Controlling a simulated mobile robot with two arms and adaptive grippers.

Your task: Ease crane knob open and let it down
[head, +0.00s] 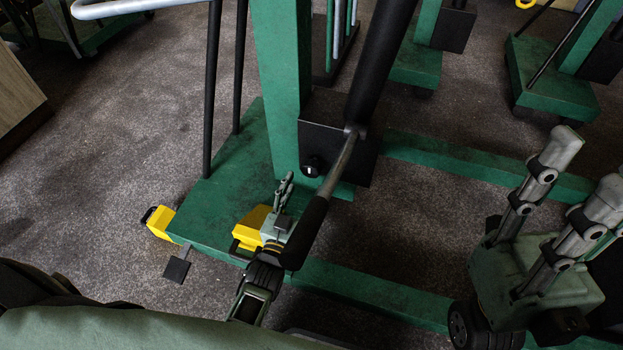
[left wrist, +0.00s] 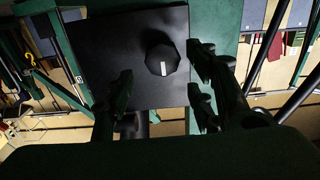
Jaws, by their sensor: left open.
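The crane's dark knob (head: 313,166) sits low on the black box (head: 335,140) at the foot of the green post (head: 282,85). In the left wrist view the round knob (left wrist: 162,60), with a white mark line, sits on the black plate (left wrist: 105,45). My left gripper (head: 286,182) is open, just below and left of the knob in the head view. In the left wrist view its fingers (left wrist: 160,74) stand either side of the knob, with no contact visible. My right gripper (head: 586,166) is at the right, fingers apart and empty.
A lever with a black grip (head: 305,232) slants down from the box, close beside my left gripper. Green base legs (head: 480,175) and yellow foot guards (head: 160,222) lie near the floor. Other green cranes (head: 555,85) stand behind.

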